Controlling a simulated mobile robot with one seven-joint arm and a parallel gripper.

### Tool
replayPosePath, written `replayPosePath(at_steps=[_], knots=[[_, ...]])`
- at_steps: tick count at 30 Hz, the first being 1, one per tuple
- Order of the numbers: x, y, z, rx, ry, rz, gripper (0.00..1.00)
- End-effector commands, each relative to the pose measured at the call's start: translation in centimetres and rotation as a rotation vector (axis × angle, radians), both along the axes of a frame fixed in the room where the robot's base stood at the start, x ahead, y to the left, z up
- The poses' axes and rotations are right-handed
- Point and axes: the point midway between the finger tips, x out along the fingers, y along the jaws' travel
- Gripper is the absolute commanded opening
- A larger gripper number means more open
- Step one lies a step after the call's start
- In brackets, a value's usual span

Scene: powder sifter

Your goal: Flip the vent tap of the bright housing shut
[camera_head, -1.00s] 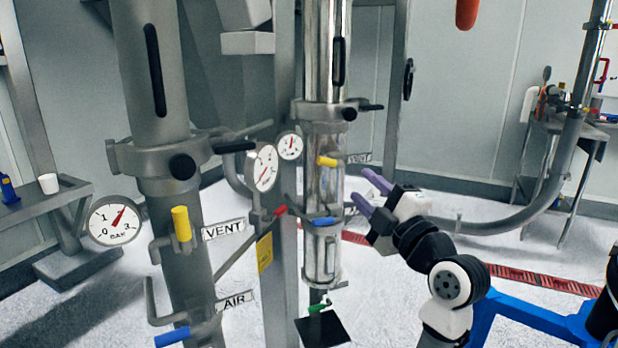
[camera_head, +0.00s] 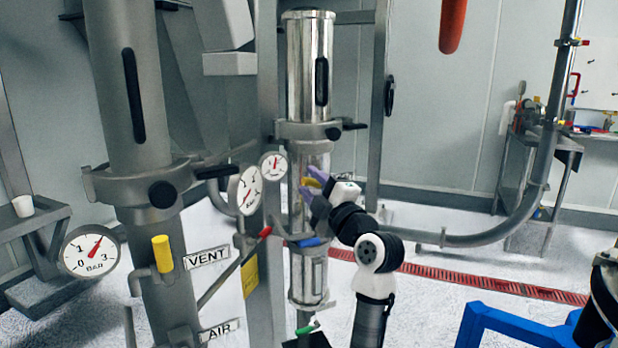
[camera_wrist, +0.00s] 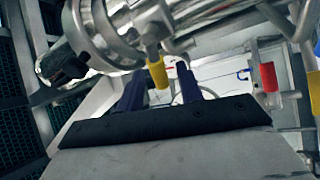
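The bright housing (camera_head: 308,75) is the shiny steel column in the middle of the head view. Its yellow vent tap (camera_head: 314,182) sticks out from the lower, clear-looking section, partly hidden by my fingers. My gripper (camera_head: 309,186) is at this tap with its purple fingers apart. In the wrist view the yellow tap handle (camera_wrist: 157,74) shows between the two fingertips (camera_wrist: 160,88), with gaps visible beside it. I cannot tell whether either finger touches it.
The dull grey housing (camera_head: 130,90) at left has its own yellow tap (camera_head: 162,253) by a VENT label. A blue tap (camera_head: 308,242) and red tap (camera_head: 265,231) sit below my gripper. Gauges (camera_head: 273,165) stand close left.

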Motion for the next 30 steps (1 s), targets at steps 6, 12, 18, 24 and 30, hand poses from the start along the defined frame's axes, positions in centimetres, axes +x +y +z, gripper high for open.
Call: replayPosePath(at_steps=[6, 12, 18, 24, 30], knots=[[1.08, 0.73, 0.39, 0.001, -0.001, 0.001, 0.36], [1.14, 0.75, 0.35, 0.001, -0.001, 0.000, 0.36], [1.12, 0.75, 0.34, 0.000, 0.000, 0.000, 0.17], [1.12, 0.73, 0.33, 0.000, 0.000, 0.000, 0.00], [1.11, 0.72, 0.39, 0.016, 0.006, 0.000, 0.00]])
